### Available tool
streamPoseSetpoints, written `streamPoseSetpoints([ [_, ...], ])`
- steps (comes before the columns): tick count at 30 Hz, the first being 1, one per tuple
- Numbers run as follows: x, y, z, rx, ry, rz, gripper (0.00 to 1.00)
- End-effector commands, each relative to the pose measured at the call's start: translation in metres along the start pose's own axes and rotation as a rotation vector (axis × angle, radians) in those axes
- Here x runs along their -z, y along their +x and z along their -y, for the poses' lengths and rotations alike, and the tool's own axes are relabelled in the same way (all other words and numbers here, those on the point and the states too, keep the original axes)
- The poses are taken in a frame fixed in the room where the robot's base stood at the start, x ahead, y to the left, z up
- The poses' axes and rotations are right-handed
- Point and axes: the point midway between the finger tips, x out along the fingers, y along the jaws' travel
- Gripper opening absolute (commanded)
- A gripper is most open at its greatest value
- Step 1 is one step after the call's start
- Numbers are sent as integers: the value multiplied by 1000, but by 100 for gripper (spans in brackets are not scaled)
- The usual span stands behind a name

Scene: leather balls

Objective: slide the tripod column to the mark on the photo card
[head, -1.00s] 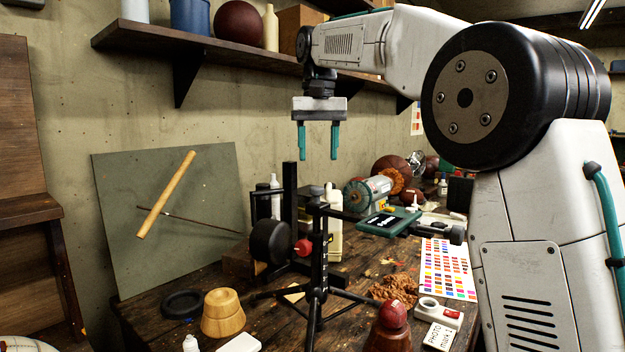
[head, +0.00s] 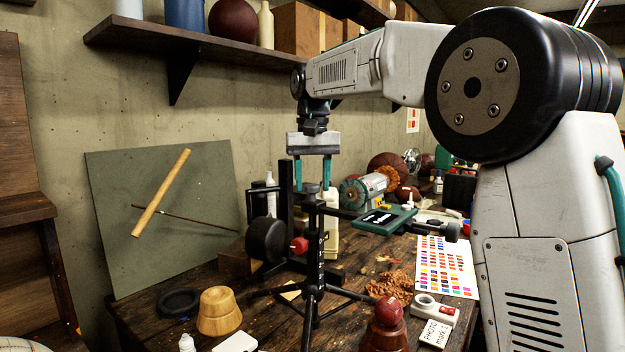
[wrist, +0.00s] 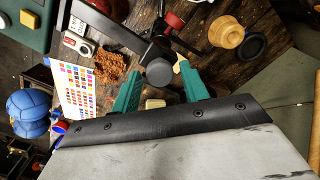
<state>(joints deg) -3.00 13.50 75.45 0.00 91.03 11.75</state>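A black tripod (head: 312,290) stands on the workbench with its legs spread. Its upright column (head: 313,235) has graduation marks, a red knob and a horizontal arm reaching right. My gripper (head: 312,186) is open and points down just above the column's top, one teal finger on each side. In the wrist view the round dark column top (wrist: 159,72) lies between and beyond the fingertips (wrist: 162,88), with no contact visible. The photo card (head: 436,333), a small white card with printed "PHOTO mark" text, lies at the bench's front right; its last character is hard to read.
A black wheel-like disc (head: 266,240) and a dark post (head: 285,205) stand close left of the column. A grinder (head: 362,191) and a green scale (head: 386,219) are behind right. A color chart (head: 446,267), brown shavings (head: 390,285) and a wooden form (head: 219,311) lie around.

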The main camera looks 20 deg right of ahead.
Motion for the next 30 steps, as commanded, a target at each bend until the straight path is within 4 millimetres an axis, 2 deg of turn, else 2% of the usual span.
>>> streamPoseSetpoints([
  [1,0,0,0,0,0,0,30],
  [4,0,0,0,0,0,0,2],
  [5,0,0,0,0,0,0,0],
  [9,0,-4,0,0,0,-1,0],
  [15,1,-29,0,1,0,-2,0],
  [23,0,-30,0,0,0,-1,0],
  [24,0,-30,0,0,0,-1,41],
  [25,0,-30,0,0,0,-1,50],
  [30,0,-30,0,0,0,0,52],
])
